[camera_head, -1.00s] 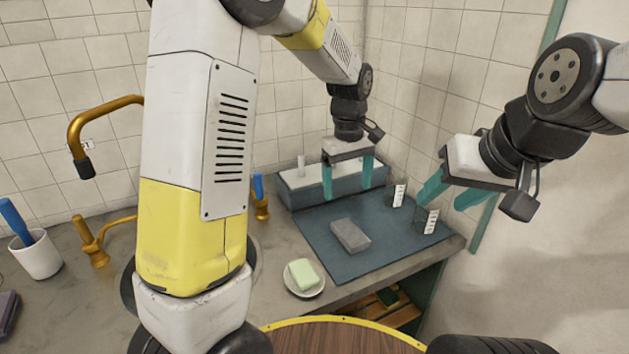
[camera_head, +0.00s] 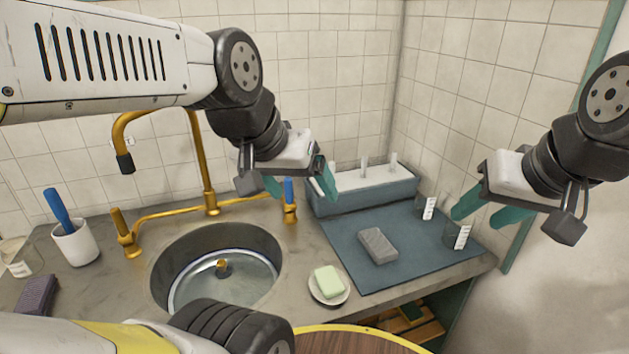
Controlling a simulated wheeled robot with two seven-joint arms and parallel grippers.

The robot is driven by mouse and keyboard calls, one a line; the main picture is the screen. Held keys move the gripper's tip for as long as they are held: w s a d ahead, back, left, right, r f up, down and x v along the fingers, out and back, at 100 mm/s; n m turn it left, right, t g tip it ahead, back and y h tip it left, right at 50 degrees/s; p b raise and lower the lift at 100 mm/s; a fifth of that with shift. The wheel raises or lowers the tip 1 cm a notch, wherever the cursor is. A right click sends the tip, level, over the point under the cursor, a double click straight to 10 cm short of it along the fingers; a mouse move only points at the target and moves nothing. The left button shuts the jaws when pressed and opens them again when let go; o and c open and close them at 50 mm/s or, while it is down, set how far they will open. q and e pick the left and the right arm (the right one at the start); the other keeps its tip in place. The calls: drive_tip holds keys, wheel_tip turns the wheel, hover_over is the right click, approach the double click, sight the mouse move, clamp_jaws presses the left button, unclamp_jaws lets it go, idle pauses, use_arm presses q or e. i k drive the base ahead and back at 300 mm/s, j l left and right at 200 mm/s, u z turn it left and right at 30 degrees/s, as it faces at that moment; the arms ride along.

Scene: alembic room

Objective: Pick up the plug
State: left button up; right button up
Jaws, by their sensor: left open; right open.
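A small brass piece (camera_head: 222,268), which looks like the plug, stands at the bottom of the round sink (camera_head: 163,278). It is too small to make out well. My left gripper (camera_head: 299,187) is open and empty, above and to the right of the sink, in front of the blue-grey trough. It is apart from the brass piece.
Brass taps (camera_head: 207,170) rise behind the sink. A soap dish (camera_head: 343,298) with green soap (camera_head: 328,280), a grey block (camera_head: 378,245) on a blue mat (camera_head: 425,265), a trough (camera_head: 365,197) and beakers (camera_head: 456,235) are to the right. A white cup (camera_head: 76,245) stands left.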

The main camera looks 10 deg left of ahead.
sight(223, 271)
drive_tip(key=l+u, duration=0.1)
drive_tip(key=u, duration=2.25)
